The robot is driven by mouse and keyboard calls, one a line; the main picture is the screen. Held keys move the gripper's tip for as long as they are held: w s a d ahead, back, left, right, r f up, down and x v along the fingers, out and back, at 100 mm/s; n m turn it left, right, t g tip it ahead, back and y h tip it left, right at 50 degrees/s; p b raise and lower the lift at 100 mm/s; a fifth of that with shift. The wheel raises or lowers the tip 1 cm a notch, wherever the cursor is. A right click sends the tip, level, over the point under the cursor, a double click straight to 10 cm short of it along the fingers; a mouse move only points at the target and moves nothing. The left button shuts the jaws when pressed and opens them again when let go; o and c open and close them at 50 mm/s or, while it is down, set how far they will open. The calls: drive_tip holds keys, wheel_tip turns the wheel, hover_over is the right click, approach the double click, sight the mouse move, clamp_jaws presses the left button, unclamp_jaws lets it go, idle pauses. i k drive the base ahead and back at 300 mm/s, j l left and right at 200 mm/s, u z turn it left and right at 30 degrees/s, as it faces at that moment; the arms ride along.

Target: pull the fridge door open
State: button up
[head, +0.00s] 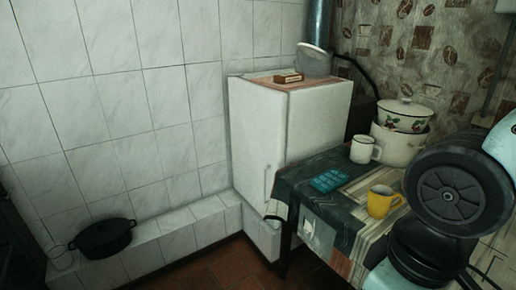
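The fridge (256,127), a white box-shaped appliance, stands against the tiled wall in the middle of the head view. Its front faces left and toward me, and the door looks shut. A thin upright handle (267,183) shows low on the right part of that front, close to the table corner. My arm links fill the right edge of the view, over the table's right side and well apart from the fridge. My gripper is not in view, so its fingers cannot be seen.
A cloth-covered table (335,221) stands close by the fridge's right side. On it are a yellow mug (380,202), a white mug (362,150), stacked enamel pots (401,142) and a blue item (330,180). A black pot (103,238) sits on the tiled ledge. Brown floor (235,266) shows below.

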sight(258, 113)
drive_tip(key=i+j, duration=0.25)
drive_tip(key=i, duration=0.25)
drive_tip(key=i+j, duration=0.25)
drive_tip(key=i, duration=0.2)
drive_tip(key=i+j+u, duration=0.1)
drive_tip(key=i+j, duration=0.15)
drive_tip(key=i, duration=0.25)
drive_tip(key=i+j, duration=0.2)
drive_tip(key=i, duration=0.25)
